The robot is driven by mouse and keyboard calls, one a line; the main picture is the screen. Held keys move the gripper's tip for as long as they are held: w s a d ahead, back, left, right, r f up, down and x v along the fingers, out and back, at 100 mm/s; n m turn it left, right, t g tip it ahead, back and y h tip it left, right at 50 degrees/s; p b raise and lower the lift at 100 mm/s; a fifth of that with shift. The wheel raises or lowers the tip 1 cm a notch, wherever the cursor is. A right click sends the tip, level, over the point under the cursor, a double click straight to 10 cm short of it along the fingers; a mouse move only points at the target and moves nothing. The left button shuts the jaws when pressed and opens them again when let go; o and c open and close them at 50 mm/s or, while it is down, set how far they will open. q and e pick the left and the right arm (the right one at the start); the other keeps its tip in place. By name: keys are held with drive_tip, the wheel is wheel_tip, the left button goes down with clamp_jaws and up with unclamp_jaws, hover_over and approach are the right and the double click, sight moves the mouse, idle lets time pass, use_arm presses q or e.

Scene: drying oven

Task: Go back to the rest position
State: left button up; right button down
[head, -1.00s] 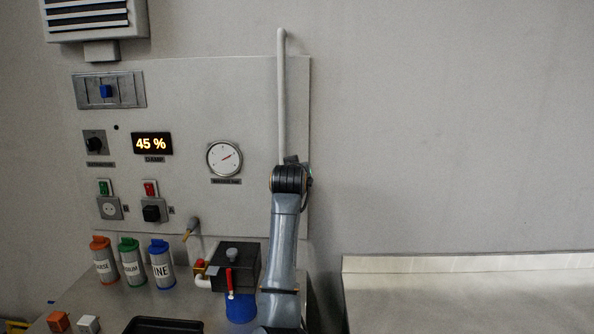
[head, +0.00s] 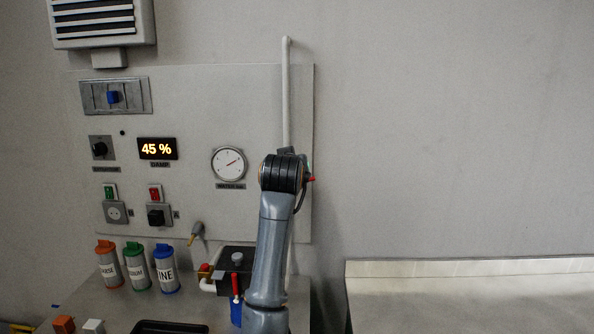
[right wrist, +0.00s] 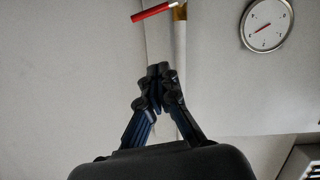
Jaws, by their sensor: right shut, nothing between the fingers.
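My right gripper (right wrist: 158,70) shows in the right wrist view with its dark fingers together and nothing between them. It points toward the grey wall panel, apart from a red and white stick-like part (right wrist: 153,11) beside a pale pipe (right wrist: 180,40). In the head view my right arm rises from the bottom centre in front of the panel (head: 205,100). Its wrist covers part of the vertical white pipe (head: 286,90), and the fingers are hidden there. A small red tip (head: 312,179) shows just right of the wrist. My left gripper is not in view.
Orange-, green- and blue-lidded canisters (head: 109,268) (head: 137,268) (head: 165,270) stand on the bench at left. A black box (head: 234,262) sits close to my arm. A dark tray (head: 170,327) lies in front. A bare pale counter (head: 470,297) is at right.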

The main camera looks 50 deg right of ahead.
drive_tip(key=shift+s+a+r, duration=0.1)
drive_tip(key=shift+s+a, duration=0.1)
drive_tip(key=shift+a, duration=0.1)
drive_tip(key=shift+d, duration=0.1)
